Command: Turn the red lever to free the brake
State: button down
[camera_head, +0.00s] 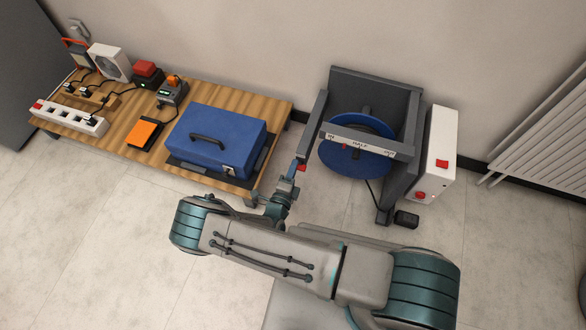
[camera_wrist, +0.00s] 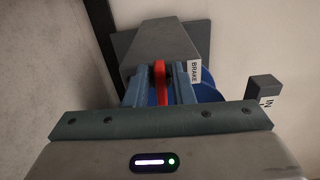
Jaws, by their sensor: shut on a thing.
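The red lever (camera_wrist: 160,84) is in the middle of the wrist view, between the two blue-grey fingers of my gripper (camera_wrist: 160,88). My gripper is shut on the lever. A white label reading BRAKE (camera_wrist: 194,72) is just right of the fingers, on the grey housing (camera_wrist: 160,50). In the head view my gripper (camera_head: 298,172) is at the left side of the dark grey reel stand (camera_head: 312,125), and a bit of the red lever (camera_head: 301,166) shows there. The blue reel (camera_head: 375,163) sits inside the stand, behind a labelled crossbar.
A wooden bench (camera_head: 270,105) on the left carries a blue case (camera_head: 215,140), an orange-topped box (camera_head: 144,134) and a power strip (camera_head: 68,119). A white box with red buttons (camera_head: 437,150) is right of the stand. A radiator (camera_head: 545,125) is at the right wall.

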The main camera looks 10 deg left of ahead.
jog(key=shift+a+f+n, duration=0.1)
jog(key=shift+n, duration=0.3)
jog(key=c, duration=1.5)
grip_release()
jog(key=s+p, duration=0.1)
jog(key=s, duration=0.3)
jog(key=s+p, duration=0.1)
jog(key=s, duration=0.4)
jog(key=s+a+p, duration=0.1)
jog(key=s, duration=0.4)
